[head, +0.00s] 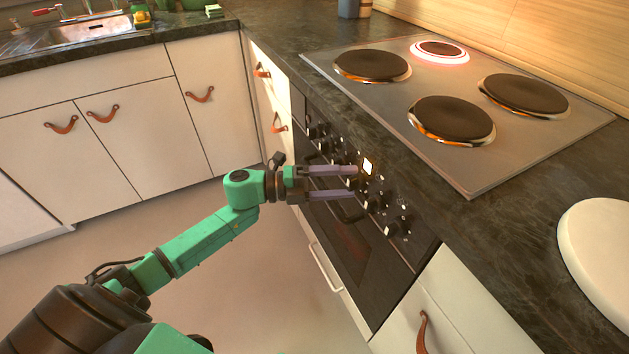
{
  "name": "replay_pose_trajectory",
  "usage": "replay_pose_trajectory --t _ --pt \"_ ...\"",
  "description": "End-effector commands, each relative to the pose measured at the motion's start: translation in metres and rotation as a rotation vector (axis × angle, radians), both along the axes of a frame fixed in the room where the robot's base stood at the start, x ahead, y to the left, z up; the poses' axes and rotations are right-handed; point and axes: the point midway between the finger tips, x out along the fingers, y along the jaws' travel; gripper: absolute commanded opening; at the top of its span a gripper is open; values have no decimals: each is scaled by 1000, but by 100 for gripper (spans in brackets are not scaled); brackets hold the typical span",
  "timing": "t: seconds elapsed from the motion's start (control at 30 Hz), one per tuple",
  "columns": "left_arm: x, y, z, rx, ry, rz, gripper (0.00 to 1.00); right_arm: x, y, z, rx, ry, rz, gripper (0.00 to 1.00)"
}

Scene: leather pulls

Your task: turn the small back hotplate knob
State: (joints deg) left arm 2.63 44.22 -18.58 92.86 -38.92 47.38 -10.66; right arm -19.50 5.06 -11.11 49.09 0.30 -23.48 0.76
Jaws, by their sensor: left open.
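The small back hotplate (440,50) is on the steel hob, and a bright ring glows around it. The oven's black front panel carries several dark knobs, some left of a small lit display (368,167) and some right of it, such as the lower right knob (397,228). I cannot tell which knob belongs to the small back hotplate. My left gripper (355,181) is open, its two purple fingers pointing at the panel just below the display. The fingers hide part of the panel, and I cannot tell whether they touch a knob. My right gripper is not in view.
The steel hob (470,165) lies on the dark counter above the oven. A white round object (600,245) sits at the right. The floor (250,290) below is clear.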

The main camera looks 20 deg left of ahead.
Motion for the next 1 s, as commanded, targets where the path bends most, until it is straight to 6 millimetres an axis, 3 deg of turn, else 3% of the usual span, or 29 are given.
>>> replay_pose_trajectory --t 0.17,0.7,1.0 --pt "-7 15 -2 3 3 3 75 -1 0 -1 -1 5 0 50" --pt "-62 117 -2 1 4 1 75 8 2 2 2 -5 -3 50" --pt "-68 129 -1 0 1 0 75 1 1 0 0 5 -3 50"
